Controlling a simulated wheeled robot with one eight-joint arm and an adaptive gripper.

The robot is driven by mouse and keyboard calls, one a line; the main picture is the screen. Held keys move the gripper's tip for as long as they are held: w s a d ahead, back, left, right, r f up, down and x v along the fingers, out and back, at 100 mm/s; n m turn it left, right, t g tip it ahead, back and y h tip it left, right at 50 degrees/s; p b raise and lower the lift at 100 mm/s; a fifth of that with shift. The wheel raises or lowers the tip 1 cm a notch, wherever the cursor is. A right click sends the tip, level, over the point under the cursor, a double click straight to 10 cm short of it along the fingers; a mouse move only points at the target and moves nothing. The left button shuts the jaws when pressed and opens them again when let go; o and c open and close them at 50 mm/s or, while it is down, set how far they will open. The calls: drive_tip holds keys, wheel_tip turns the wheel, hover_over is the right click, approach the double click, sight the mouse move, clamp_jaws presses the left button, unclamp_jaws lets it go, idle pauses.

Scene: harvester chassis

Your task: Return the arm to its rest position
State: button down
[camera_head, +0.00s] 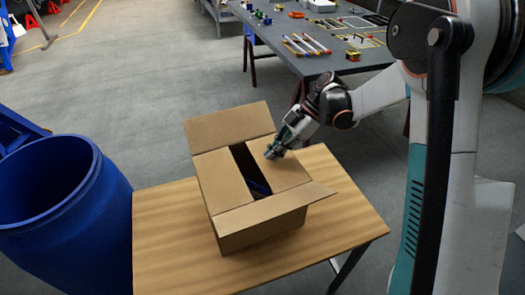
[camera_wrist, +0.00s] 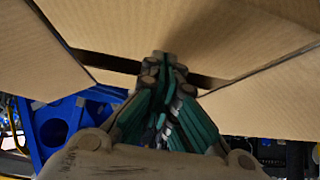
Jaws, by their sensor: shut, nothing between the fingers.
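My arm reaches in from the right in the head view. My gripper (camera_head: 272,153) is shut and empty, over the right part of the cardboard box (camera_head: 262,232), close to its top flaps. I cannot tell whether it touches them. The wrist view shows my gripper (camera_wrist: 168,62) with its fingers together in front of brown cardboard flaps (camera_wrist: 215,35). The box's top is partly open, with a dark gap between the flaps and something dark blue inside.
The box stands on a wooden table (camera_head: 165,240). A blue barrel (camera_head: 70,215) stands at the left. A grey workbench (camera_head: 300,60) with tools and small parts is behind. Grey floor lies open at the upper left.

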drive_tip(key=shift+w+d+f, duration=0.1)
drive_tip(key=shift+d, duration=0.35)
drive_tip(key=shift+r+m, duration=0.3)
drive_tip(key=shift+r, duration=0.05)
drive_tip(key=s+r+m, duration=0.1)
drive_tip(key=s+d+r+m+t+h, duration=0.1)
drive_tip(key=r+m, duration=0.1)
drive_tip(key=s+r+m+t, duration=0.1)
drive_tip(key=s+r+m, duration=0.1)
drive_tip(key=shift+d+r+h+b, duration=0.2)
drive_tip(key=shift+h+b, duration=0.1)
drive_tip(key=shift+b, duration=0.1)
drive_tip(key=s+d+r+m+t+h+b, duration=0.1)
drive_tip(key=s+d+r+m+t+h, duration=0.1)
drive_tip(key=s+m, duration=0.6)
drive_tip(key=s+d+r+m+t+h+b, duration=0.1)
drive_tip(key=s+d+m+t+h, duration=0.3)
drive_tip(key=s, duration=0.6)
drive_tip(key=shift+s+d+r+m+t, duration=0.25)
drive_tip(key=shift+d+r+m+t, duration=0.6)
drive_tip(key=shift+d+m, duration=1.15)
drive_tip(key=shift+f, duration=0.25)
